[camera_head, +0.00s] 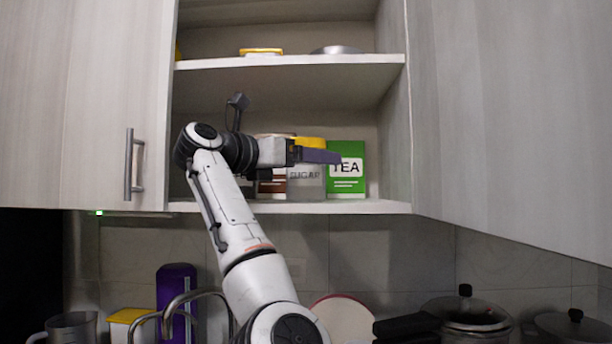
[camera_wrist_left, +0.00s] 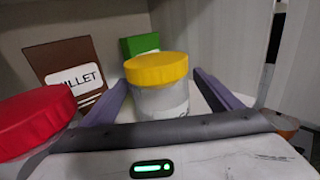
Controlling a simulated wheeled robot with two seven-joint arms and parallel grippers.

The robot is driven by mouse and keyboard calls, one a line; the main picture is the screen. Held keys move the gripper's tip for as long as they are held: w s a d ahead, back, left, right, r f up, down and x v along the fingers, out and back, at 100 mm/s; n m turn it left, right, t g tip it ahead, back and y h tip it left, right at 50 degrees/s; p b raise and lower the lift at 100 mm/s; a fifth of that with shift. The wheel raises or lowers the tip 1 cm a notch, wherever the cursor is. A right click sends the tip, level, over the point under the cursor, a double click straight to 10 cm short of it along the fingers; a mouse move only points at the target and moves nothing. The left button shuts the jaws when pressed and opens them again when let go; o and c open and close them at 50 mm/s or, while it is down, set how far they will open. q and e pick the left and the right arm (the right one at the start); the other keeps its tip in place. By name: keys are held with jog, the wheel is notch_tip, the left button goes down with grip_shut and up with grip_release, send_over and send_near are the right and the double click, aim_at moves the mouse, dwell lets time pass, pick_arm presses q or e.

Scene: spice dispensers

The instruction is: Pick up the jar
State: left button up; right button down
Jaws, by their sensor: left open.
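A clear jar with a yellow lid and a SUGAR label (camera_head: 306,184) stands upright on the lower cabinet shelf, partly covered by my gripper in the head view. My left gripper (camera_head: 318,156) reaches in at about lid height, pointing right. In the left wrist view the yellow-lidded jar (camera_wrist_left: 158,70) stands between the two purple fingers of my left gripper (camera_wrist_left: 163,82). The fingers are open, one on each side of it, and I see no clear contact. The lower part of the jar is hidden by the gripper body. My right gripper does not show.
A red-lidded jar (camera_wrist_left: 35,120) is close to the left finger. A brown MILLET box (camera_wrist_left: 70,72) and a green TEA box (camera_head: 346,172) stand behind. The upper shelf (camera_head: 290,62) is overhead, and the cabinet side wall (camera_head: 394,130) is to the right.

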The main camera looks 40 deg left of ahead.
pick_arm(q)
jog(key=c, duration=1.4)
jog(key=shift+r, duration=0.15)
jog(key=c, duration=0.3)
